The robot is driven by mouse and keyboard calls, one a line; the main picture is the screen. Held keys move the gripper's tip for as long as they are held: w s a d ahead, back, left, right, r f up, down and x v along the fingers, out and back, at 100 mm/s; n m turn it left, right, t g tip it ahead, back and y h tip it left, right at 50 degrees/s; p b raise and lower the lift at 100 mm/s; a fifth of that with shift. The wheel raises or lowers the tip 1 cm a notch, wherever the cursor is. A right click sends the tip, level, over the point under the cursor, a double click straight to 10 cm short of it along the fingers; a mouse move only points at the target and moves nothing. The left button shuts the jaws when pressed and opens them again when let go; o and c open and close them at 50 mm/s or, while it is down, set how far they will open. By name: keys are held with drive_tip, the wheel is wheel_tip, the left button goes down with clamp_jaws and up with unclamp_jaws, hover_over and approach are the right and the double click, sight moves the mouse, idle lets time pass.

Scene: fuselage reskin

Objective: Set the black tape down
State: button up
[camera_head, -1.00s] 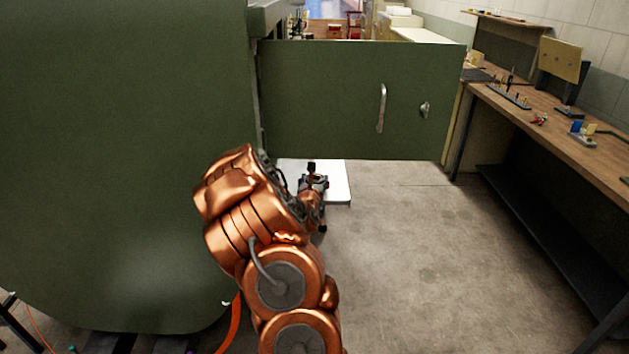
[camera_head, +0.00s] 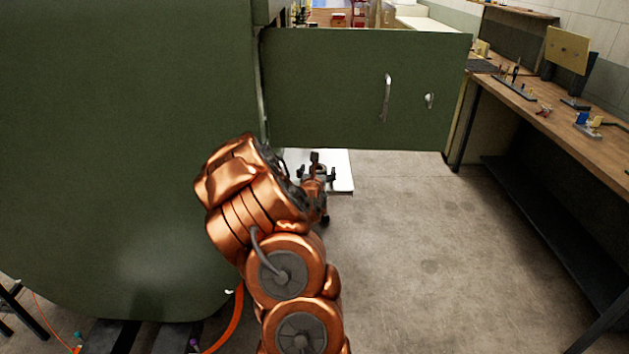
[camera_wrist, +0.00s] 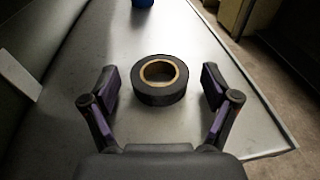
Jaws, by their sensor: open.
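The black tape (camera_wrist: 160,92) is a roll with a tan inner core. In the wrist view it lies flat on a pale grey surface (camera_wrist: 215,65). My gripper (camera_wrist: 160,85) is open around it, with one finger to its left and one to its right. There is a visible gap between the tape and each finger. In the head view my gripper (camera_head: 317,172) is small, over the white surface (camera_head: 342,170) below the green door. The tape cannot be made out there.
A large green panel (camera_head: 120,150) fills the left, and a green door (camera_head: 350,90) with a handle stands across the middle. A blue object (camera_wrist: 142,3) is at the far end of the pale surface. A wooden workbench (camera_head: 545,112) runs along the right. The floor between is clear.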

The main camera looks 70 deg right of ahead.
drive_tip(key=b+v, duration=0.1)
drive_tip(key=v, duration=0.4)
drive_tip(key=shift+a+f+b, duration=0.1)
drive_tip(key=shift+a+b, duration=0.15)
drive_tip(key=shift+b, duration=0.1)
drive_tip(key=a+b, duration=0.1)
drive_tip(key=b, duration=0.2)
drive_tip(key=shift+f, duration=0.1)
drive_tip(key=a+b, duration=0.1)
drive_tip(key=b, duration=0.1)
drive_tip(key=shift+t+b, duration=0.3)
drive_tip(key=shift+b, duration=0.1)
drive_tip(key=b+v, duration=0.1)
drive_tip(key=b, duration=0.2)
drive_tip(key=b+v, duration=0.1)
drive_tip(key=b, duration=0.1)
drive_tip(key=b+v, duration=0.2)
drive_tip(key=b, duration=0.1)
drive_tip(key=shift+s+r+b, duration=0.3)
drive_tip(key=shift+s+b, duration=0.05)
drive_tip(key=shift+r, duration=0.1)
drive_tip(key=shift+a, duration=0.1)
